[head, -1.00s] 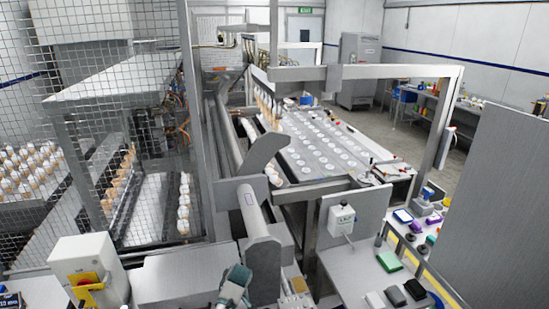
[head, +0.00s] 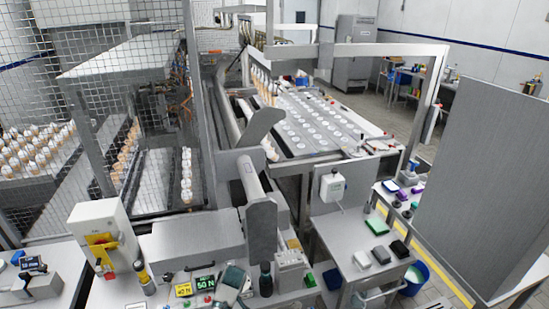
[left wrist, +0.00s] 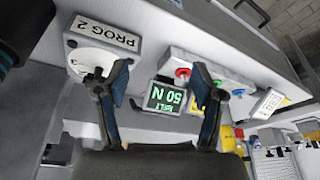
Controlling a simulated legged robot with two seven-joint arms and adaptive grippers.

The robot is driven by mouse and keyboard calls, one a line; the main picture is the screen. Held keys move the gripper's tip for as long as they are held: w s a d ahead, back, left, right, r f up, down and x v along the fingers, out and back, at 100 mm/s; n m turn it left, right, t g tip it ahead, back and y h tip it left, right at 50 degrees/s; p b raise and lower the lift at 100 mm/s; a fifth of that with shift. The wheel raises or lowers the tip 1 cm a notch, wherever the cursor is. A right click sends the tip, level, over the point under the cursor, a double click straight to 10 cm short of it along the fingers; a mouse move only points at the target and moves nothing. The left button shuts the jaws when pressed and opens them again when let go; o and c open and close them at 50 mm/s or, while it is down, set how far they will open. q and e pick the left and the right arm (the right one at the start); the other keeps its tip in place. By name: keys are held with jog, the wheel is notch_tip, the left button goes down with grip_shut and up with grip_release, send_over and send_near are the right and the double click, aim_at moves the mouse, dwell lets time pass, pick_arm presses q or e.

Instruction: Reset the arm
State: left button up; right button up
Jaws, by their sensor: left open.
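My left gripper (left wrist: 159,84) shows in the left wrist view with two blue-black fingers spread apart and nothing between them. Beyond the fingers is a grey control panel with a white dial plate marked PROG 2 (left wrist: 104,35) and a green-lettered 50 N display (left wrist: 166,98). Red and green buttons (left wrist: 200,74) are beside the display. In the head view, a dark teal part at the bottom centre may be my left arm or gripper, but its fingers cannot be made out. My right gripper is not in view.
A grey bench (head: 365,265) with green and black blocks is at the lower right, beside a blue bucket (head: 413,277). A yellow-and-grey switch box (head: 103,232) stands at the left. A large grey panel (head: 480,180) blocks the right. Wire mesh fencing encloses the left.

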pick_arm(q)
jog(key=s+a+f+m+h, duration=0.1)
jog(key=s+f+m, duration=0.25)
jog(key=s, duration=0.65)
jog(key=s+a+f+m+h, duration=0.15)
jog(key=s+f, duration=0.35)
jog(key=s, duration=0.6)
jog(key=s+a+r+m, duration=0.1)
jog(key=s+r+m, duration=0.2)
jog(key=s, duration=0.6)
jog(key=s+a+r+m, duration=0.1)
jog(key=s+r+m, duration=0.15)
jog(key=s, duration=0.55)
jog(key=s+f, duration=0.2)
jog(key=f, duration=1.2)
jog(key=s+f, duration=0.2)
jog(key=f, duration=1.3)
jog(key=s+a+f+g, duration=0.1)
jog(key=s+a+f, duration=0.1)
jog(key=s+f, duration=1.1)
jog(key=s, duration=0.3)
jog(key=shift+a+f+g+b, duration=0.2)
jog(key=shift+a+g+b, duration=0.2)
jog(key=shift+c, duration=0.3)
